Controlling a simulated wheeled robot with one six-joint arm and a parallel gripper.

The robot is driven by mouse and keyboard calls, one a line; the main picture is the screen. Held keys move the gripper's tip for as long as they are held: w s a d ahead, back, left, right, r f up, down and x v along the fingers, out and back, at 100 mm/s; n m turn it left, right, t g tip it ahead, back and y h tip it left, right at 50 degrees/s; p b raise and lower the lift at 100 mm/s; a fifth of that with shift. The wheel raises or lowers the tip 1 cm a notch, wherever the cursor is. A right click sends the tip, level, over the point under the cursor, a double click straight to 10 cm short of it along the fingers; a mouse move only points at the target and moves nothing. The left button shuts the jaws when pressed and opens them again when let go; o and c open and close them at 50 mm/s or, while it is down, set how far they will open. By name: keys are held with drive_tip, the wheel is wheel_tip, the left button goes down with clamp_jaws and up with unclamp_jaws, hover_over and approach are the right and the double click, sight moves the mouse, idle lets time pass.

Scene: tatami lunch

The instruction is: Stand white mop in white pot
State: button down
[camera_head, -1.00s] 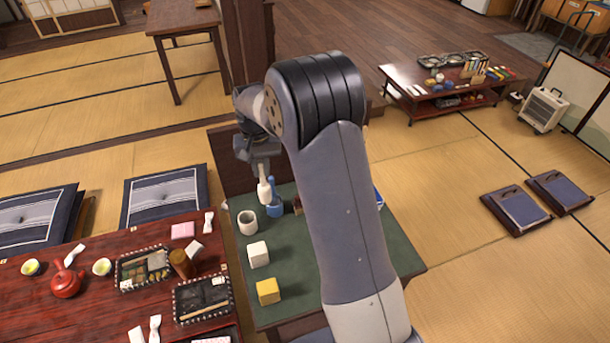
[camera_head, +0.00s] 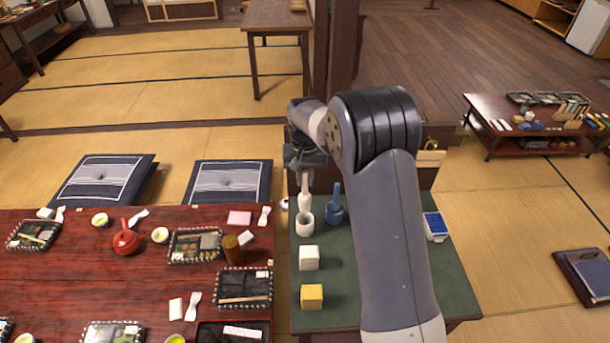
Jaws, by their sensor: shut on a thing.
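The white mop (camera_head: 304,194) hangs upright from my gripper (camera_head: 304,167), which is shut on its upper end. The white pot (camera_head: 305,226) stands on the green table (camera_head: 375,285), directly below the mop in the head view. The mop's lower end meets the pot's rim in the picture; I cannot tell whether it is inside the pot or just above it. A blue mop (camera_head: 337,195) stands upright in a blue pot (camera_head: 334,217) close to the right.
A white block (camera_head: 309,257) and a yellow block (camera_head: 312,296) sit in front of the pot. A blue-and-white box (camera_head: 435,227) is at the table's right. A red lunch table (camera_head: 90,285) adjoins on the left. My arm hides the table's middle.

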sight(305, 171)
drive_tip(key=shift+f+b, duration=2.3)
drive_tip(key=shift+f, duration=1.55)
drive_tip(key=c, duration=1.3)
unclamp_jaws()
wheel_tip(305, 171, up, 11)
drive_tip(key=shift+f+b, duration=0.1)
drive_tip(key=shift+b, duration=0.6)
